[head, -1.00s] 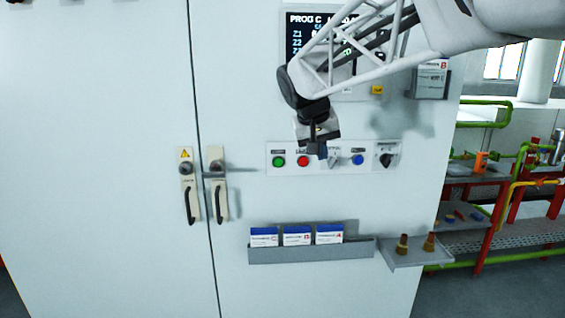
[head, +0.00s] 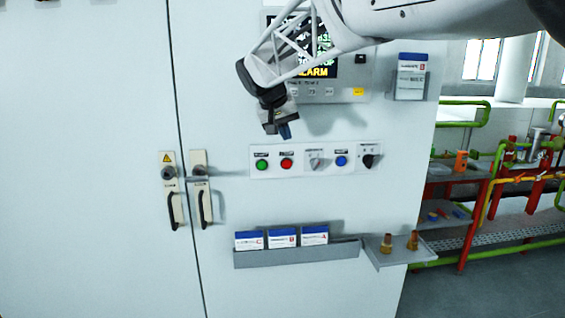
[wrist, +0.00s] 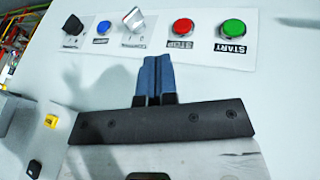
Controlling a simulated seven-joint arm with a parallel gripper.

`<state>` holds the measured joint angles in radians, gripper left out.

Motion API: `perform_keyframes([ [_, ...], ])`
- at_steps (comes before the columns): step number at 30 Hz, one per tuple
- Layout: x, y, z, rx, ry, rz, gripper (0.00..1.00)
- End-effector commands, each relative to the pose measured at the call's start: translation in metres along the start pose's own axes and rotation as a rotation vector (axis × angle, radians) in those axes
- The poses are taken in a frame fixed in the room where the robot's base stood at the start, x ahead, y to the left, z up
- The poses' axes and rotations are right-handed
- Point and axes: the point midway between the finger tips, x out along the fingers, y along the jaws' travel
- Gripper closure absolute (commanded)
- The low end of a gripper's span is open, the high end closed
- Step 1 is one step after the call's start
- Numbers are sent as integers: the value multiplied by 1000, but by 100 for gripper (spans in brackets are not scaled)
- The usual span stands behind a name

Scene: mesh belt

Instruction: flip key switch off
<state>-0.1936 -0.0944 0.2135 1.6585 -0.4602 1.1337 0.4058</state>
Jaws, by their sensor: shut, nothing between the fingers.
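The switch panel (head: 301,178) on the white cabinet carries, left to right, a green button (head: 262,165), a red button (head: 287,163), a silver rotary switch (head: 316,161), a blue button (head: 341,161) and a black rotary switch (head: 368,160). Which one is the key switch I cannot read. In the wrist view the order is reversed, with the silver switch (wrist: 133,19) tilted and the black switch (wrist: 72,26) at the left end. My gripper (head: 285,132) is shut and empty, just above the red button. Its blue fingers (wrist: 157,62) point toward the panel, apart from the switches.
A display (head: 318,72) with yellow ALARM text is above, partly behind my arm. Door handles (head: 205,204) stick out at left. A card rack (head: 296,254) and a small shelf (head: 400,252) are below. A card holder (head: 409,86) is upper right.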

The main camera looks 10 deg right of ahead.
Motion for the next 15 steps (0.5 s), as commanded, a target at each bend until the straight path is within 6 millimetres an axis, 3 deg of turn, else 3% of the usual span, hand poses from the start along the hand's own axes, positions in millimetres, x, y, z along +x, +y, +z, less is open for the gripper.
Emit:
perform_keyframes([
  [8, 10, 0, 0, 0, -1, 0, 100],
  [15, 36, 0, 0, 0, -1, 1, 100],
])
